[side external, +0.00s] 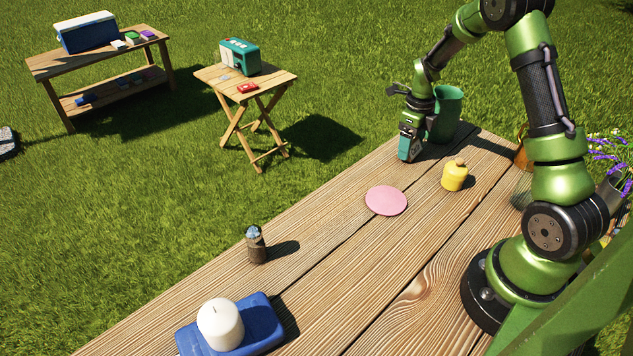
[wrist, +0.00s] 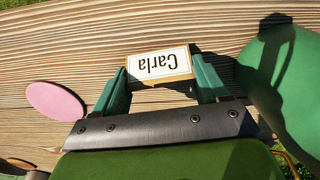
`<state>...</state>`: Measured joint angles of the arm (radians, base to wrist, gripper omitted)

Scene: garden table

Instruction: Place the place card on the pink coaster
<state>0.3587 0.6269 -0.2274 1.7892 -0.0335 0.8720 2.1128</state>
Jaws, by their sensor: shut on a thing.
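The place card (wrist: 158,63) is a small white card reading "Carla", upside down in the wrist view, on a wood-coloured block. My gripper (wrist: 160,80) is shut on it, with a teal finger at each side. In the side view my gripper (side external: 408,150) points down low at the far end of the table, and the card cannot be made out there. The pink coaster (side external: 386,201) is a flat round disc lying bare on the planks, nearer the camera than my gripper. It also shows at the left of the wrist view (wrist: 55,101), apart from the card.
A green cup (side external: 448,112) stands right beside my gripper. A yellow pot with a stopper (side external: 454,178) stands right of the coaster. A dark cylinder (side external: 256,245) and a white candle (side external: 220,325) on a blue base (side external: 262,326) are farther left. The planks around the coaster are clear.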

